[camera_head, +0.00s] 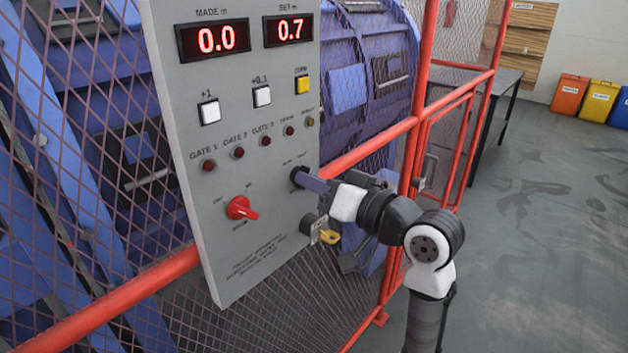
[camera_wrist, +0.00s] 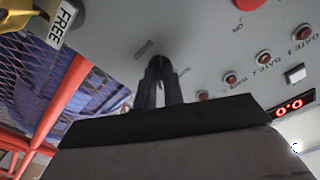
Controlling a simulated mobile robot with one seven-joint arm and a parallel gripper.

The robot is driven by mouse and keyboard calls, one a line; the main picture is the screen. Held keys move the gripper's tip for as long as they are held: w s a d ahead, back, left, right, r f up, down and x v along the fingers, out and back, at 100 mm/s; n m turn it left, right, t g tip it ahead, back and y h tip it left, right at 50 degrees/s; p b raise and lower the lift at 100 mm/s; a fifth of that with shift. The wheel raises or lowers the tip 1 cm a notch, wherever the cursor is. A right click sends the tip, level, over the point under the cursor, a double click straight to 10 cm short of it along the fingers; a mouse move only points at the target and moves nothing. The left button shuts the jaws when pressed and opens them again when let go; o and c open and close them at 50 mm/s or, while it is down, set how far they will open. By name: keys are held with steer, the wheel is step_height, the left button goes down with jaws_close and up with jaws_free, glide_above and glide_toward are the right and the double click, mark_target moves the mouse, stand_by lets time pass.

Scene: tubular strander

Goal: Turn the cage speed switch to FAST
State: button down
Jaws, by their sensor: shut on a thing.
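The cage speed switch (camera_head: 297,177) is a small dark knob low on the right side of the grey control panel (camera_head: 205,270). My gripper (camera_head: 308,182) reaches it from the right and is shut on it. In the wrist view the two dark fingers (camera_wrist: 158,85) close around the dark knob (camera_wrist: 158,62) against the panel face. The fingers hide most of the knob. The lettering around it is too small to read, so I cannot tell which position it points to.
A red rotary switch (camera_head: 240,208) is left of my gripper. A lock with a yellow key (camera_head: 328,237) is just below it; a FREE tag (camera_wrist: 65,15) shows in the wrist view. Red rails (camera_head: 375,143) and mesh stand behind. Open floor (camera_head: 555,200) lies right.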

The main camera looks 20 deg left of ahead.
steer(key=c, duration=1.5)
jaws_free()
steer(key=shift+d, duration=0.1)
steer(key=b+v, duration=0.3)
steer(key=v, duration=1)
steer(key=shift+d+b, duration=0.35)
steer(key=shift+s+d, duration=0.1)
steer(key=shift+s, duration=0.05)
